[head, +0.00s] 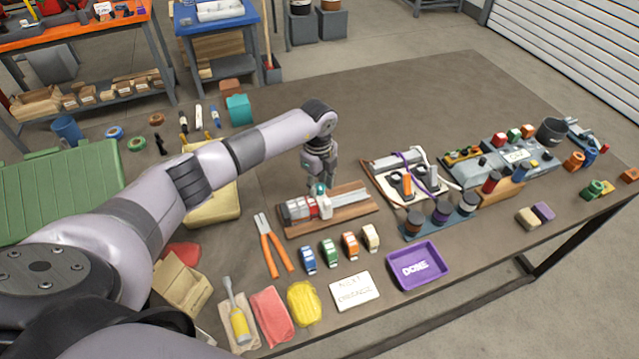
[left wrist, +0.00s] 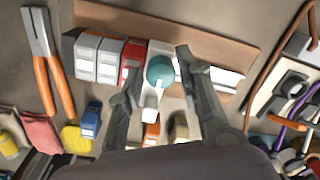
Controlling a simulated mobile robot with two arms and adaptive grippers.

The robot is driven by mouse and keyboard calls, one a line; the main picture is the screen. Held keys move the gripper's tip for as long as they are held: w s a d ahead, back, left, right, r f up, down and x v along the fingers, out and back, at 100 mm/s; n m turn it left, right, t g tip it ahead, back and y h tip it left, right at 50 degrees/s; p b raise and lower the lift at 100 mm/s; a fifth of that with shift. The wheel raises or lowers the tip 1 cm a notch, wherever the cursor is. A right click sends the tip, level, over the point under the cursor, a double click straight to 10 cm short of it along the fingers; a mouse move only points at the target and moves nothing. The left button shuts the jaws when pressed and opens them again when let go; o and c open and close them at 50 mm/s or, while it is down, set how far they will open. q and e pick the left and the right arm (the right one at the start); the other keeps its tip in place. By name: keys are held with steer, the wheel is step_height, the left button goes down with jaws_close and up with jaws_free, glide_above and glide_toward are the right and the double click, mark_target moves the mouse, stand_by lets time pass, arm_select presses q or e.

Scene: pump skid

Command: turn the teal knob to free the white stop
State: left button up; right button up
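The teal knob (head: 319,188) sits on top of a pump-like unit with a red block (left wrist: 132,60) and a ribbed white-grey body (left wrist: 97,57), mounted on a wooden board (head: 357,190). In the left wrist view the round knob (left wrist: 160,72) lies between the fingertips of my left gripper (left wrist: 158,68). The fingers are apart, with slight gaps beside the knob. In the head view my left gripper (head: 319,170) points down just above the knob and partly hides it. A small white piece (left wrist: 151,106), possibly the white stop, shows beside the knob. My right gripper is not in view.
Orange-handled pliers (head: 271,247) lie left of the board. Several small coloured blocks (head: 329,251) stand in front of it, with a purple tray (head: 417,266) and a white card (head: 354,291). A cable-covered panel (head: 402,184) stands close on the right.

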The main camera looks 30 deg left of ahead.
mark_target(318, 187)
arm_select(q)
step_height(318, 187, up, 12)
steer(key=shift+s, duration=0.15)
stand_by(0.7)
